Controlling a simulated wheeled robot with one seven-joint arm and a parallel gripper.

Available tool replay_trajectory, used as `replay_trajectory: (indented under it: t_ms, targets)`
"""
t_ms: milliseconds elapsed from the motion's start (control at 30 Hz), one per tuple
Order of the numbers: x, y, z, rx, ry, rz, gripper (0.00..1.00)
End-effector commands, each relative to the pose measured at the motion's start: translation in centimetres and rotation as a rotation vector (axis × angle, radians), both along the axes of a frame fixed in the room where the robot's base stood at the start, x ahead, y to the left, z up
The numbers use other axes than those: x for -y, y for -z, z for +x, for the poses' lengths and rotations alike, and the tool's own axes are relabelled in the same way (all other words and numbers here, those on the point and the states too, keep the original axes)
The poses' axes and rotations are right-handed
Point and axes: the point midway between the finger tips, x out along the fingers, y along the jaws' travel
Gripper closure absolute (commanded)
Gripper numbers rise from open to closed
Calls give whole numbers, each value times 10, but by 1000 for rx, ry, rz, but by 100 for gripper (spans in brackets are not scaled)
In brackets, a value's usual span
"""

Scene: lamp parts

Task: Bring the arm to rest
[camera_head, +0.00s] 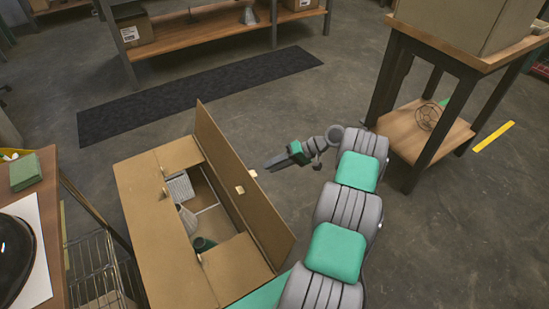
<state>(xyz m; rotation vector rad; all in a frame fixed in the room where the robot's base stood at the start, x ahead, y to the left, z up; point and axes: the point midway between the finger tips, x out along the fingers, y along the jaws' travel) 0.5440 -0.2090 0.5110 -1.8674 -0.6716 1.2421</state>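My arm reaches up from the lower right, with its green and grey links to the right of a large open cardboard box (157,219). My gripper (267,167) is in the air just right of the box's raised flap (232,174) and points left. Its dark fingers show from the side, so I cannot tell how far apart they are. Nothing visible hangs from it. Inside the box are a pale ribbed part (180,188), a whitish part (188,221) and a dark green part (203,244), all partly hidden.
A wooden table (51,211) with a black round object (14,258) is at left, a wire basket (95,270) beside it. A wooden stand (455,52) bearing a large box is at right. A shelf (195,31) stands behind a dark mat (200,96). Floor between is clear.

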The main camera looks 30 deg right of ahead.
Motion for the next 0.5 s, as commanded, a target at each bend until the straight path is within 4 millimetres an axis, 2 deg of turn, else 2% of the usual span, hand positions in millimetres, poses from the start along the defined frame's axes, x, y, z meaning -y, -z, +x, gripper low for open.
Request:
replay_trajectory:
  t_ms: [33, 500]
  targets:
    - [2, -7, -1, 0, 1, 1, 74]
    - [5, -5, -2, 6, 0, -3, 74]
